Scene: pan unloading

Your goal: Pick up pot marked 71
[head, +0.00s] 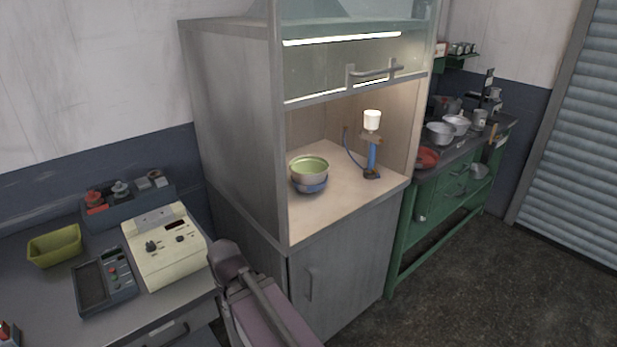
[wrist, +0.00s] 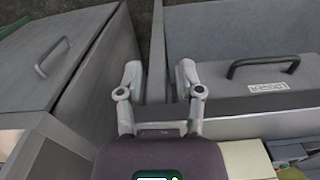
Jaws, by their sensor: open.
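A round metal pot (head: 309,175) with a pale green inside sits upright on a blue base inside the open hood cabinet. Several more metal pots stand on the green bench at the right, among them one near its front (head: 440,134). No number can be read on any pot, so I cannot tell which is marked 71. My gripper (wrist: 159,76) shows in the wrist view with its two fingers apart and nothing between them. It is above a grey drawer front, and no pot shows in that view.
The hood cabinet (head: 235,120) has a raised glass sash with a handle. A blue stand with a white top (head: 372,122) is right of the pot. A cream instrument (head: 165,245) and yellow-green bin (head: 55,245) occupy the left desk. Open floor (head: 470,270) lies right.

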